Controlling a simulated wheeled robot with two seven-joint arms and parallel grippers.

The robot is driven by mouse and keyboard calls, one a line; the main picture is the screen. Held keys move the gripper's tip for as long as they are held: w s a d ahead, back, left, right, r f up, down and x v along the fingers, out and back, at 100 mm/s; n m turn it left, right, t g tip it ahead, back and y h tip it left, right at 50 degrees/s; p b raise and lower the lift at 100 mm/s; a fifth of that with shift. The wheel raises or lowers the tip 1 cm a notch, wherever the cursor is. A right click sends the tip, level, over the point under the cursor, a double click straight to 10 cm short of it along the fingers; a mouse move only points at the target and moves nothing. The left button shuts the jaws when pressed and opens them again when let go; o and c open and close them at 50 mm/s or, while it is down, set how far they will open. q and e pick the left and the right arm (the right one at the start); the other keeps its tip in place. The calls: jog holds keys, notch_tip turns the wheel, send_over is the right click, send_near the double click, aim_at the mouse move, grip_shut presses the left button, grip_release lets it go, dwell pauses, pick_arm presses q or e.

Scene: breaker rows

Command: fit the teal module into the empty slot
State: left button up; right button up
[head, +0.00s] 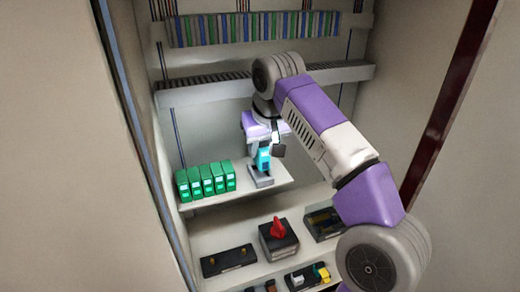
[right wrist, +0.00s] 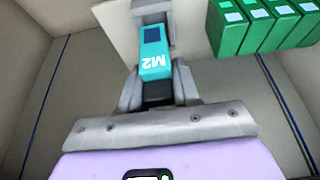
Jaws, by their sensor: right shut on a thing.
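The teal module (head: 263,158) is held upright in my right gripper (head: 266,147) over the shelf. In the right wrist view the teal module (right wrist: 153,55) shows "M2" and a dark blue patch, with the fingers of my right gripper (right wrist: 157,85) closed on its near end. Its far end is at a grey holder (head: 261,180) on the shelf, also in the right wrist view (right wrist: 167,20); I cannot tell whether it still sits in it. A row of several green modules (head: 206,181) stands to the left. I cannot make out the empty slot. My left gripper is not in view.
The white shelf (head: 240,194) has bare room between the green row and the holder. Below are a red-knobbed switch box (head: 279,240) and a black block (head: 228,261). Cabinet side walls close in both sides, and a grey rail (head: 205,91) crosses above.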

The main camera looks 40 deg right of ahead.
aim_at(260, 157)
jog(key=shift+w, duration=0.4)
jog(key=shift+w+f, duration=0.1)
jog(key=shift+f, duration=0.25)
jog(key=shift+s+a+f, duration=0.1)
jog(key=shift+s+f, duration=0.1)
jog(key=shift+f, duration=0.6)
jog(key=shift+s+f, duration=0.15)
jog(key=shift+f, duration=0.6)
grip_shut()
jog(key=o, duration=0.7)
grip_release()
jog(key=o, duration=0.4)
jog(key=shift+w+d+f, duration=0.1)
jog(key=shift+w+d, duration=0.1)
jog(key=shift+w, duration=0.15)
jog(key=shift+c, duration=0.2)
jog(key=shift+s+a+r, duration=0.1)
jog(key=shift+s+r, duration=0.1)
jog(key=v, duration=1.2)
jog(key=shift+w, duration=0.15)
